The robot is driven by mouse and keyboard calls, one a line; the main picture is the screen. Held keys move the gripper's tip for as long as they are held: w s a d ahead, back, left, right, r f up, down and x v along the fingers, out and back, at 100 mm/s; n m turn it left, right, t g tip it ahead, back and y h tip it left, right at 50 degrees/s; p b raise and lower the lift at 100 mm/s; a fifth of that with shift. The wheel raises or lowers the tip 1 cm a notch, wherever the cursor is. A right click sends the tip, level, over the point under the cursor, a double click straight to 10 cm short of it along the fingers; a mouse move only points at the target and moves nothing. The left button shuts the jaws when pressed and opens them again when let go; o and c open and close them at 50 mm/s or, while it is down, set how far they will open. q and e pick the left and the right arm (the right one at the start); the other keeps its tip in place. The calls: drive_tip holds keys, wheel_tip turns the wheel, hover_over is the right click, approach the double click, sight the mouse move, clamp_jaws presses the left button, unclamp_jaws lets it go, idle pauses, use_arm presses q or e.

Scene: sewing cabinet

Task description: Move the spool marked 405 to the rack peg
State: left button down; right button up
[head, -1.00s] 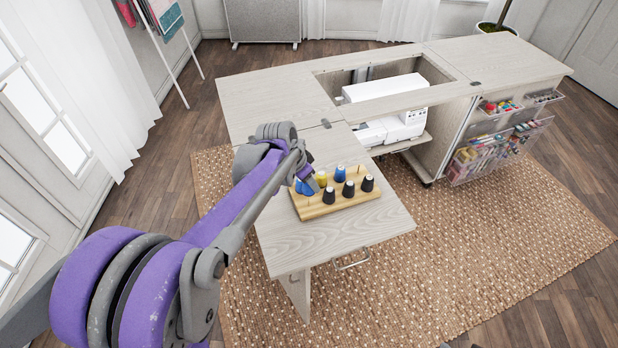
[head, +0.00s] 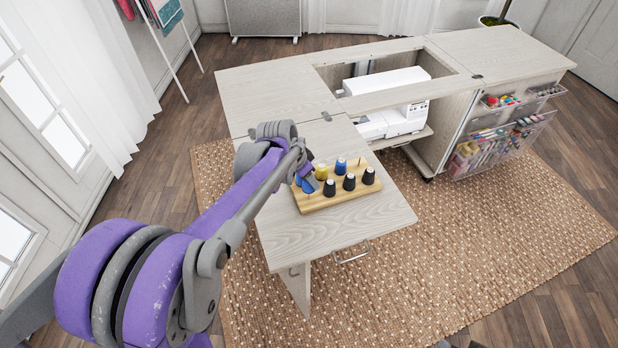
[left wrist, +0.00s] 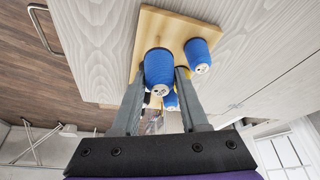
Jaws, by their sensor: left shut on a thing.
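The wooden spool rack (head: 345,201) stands on the cabinet's lowered leaf. It carries several dark spools, a yellow spool (head: 321,171) and a blue spool (head: 341,165), and thin pegs show at its ends. My left gripper (head: 309,177) is at the rack's left end. In the left wrist view its fingers (left wrist: 159,82) are shut on a blue spool (left wrist: 158,68), which shows in the head view (head: 307,185) partly behind the gripper. Whether it is clear of the rack (left wrist: 150,28) I cannot tell. No number is readable. My right gripper is out of view.
The leaf (head: 300,240) has bare room in front of the rack. Another blue spool (left wrist: 198,55) stands close beside the held one in the left wrist view. A white sewing machine (head: 392,120) sits in the cabinet well behind. Clear bins (head: 495,145) hang at the right.

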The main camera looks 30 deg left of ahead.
use_arm(q)
drive_tip(key=shift+f+b, duration=1.05)
drive_tip(key=shift+f, duration=0.45)
drive_tip(key=shift+c, duration=1.8)
unclamp_jaws()
drive_tip(key=p+v, duration=0.1)
drive_tip(key=v, duration=0.9)
drive_tip(key=shift+s+r, duration=0.15)
drive_tip(key=shift+r, duration=0.25)
drive_tip(key=s+d+n+p, duration=0.2)
drive_tip(key=s+d, duration=0.3)
drive_tip(key=s, duration=0.3)
drive_tip(key=s+d+f+n+t+y+p, duration=0.1)
drive_tip(key=s+d+p, duration=0.3)
drive_tip(key=s, duration=0.5)
drive_tip(key=d+n, duration=0.1)
drive_tip(key=d, duration=0.1)
drive_tip(key=shift+s+d+f+y, duration=0.2)
drive_tip(key=shift+d+f+y, duration=0.05)
drive_tip(key=shift+d+y, duration=0.1)
